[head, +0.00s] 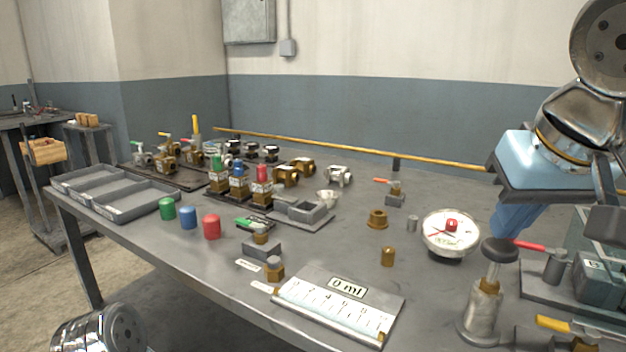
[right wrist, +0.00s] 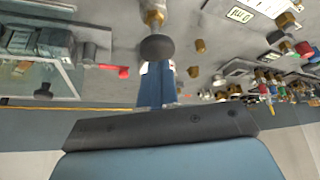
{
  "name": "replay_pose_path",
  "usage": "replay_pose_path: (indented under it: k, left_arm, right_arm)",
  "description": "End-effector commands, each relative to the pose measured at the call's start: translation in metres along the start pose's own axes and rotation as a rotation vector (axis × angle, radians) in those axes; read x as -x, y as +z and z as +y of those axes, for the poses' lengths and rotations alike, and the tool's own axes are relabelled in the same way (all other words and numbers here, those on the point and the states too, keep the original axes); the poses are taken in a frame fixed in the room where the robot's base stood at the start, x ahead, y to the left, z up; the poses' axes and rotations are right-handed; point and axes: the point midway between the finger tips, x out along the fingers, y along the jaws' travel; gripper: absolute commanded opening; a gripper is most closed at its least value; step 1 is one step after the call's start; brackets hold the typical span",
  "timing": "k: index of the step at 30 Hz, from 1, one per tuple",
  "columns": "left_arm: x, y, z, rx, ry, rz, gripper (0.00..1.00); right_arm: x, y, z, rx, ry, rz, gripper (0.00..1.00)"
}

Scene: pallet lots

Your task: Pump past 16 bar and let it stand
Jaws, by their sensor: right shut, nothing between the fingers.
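The hand pump (head: 482,315) stands upright at the front right of the bench, with a black round knob (head: 499,250) raised on its rod. The knob also shows in the right wrist view (right wrist: 157,47). The white round pressure gauge (head: 451,230) stands left of the pump; its dial has a red centre, and its reading is too small to tell. My right gripper (head: 510,228), with blue fingers, is shut and empty. Its fingertips are close behind the knob; I cannot tell whether they touch it. My left gripper is out of view.
A red-handled valve (head: 530,245) and a yellow handle (head: 566,326) lie right of the pump. A scale plate marked 0 ml (head: 393,303), brass fittings (head: 388,257), coloured caps (head: 212,227) and grey trays (head: 118,200) cover the left and middle. Small bare patches remain between them.

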Motion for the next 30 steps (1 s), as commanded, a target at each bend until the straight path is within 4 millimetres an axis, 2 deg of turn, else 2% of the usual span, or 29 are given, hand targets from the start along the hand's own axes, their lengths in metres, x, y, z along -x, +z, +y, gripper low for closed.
replay_pose_path:
  k: [20,23,30]
  left_arm:
    - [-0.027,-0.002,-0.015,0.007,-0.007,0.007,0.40]
    - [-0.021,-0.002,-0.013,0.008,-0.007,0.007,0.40]
    - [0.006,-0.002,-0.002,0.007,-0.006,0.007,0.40]
  right_arm:
    - [-0.033,0.018,0.000,0.000,0.000,-0.002,0.00]
    - [-0.027,0.015,0.000,0.000,0.000,-0.002,0.00]
    - [-0.001,0.001,0.000,0.000,0.001,-0.002,0.00]
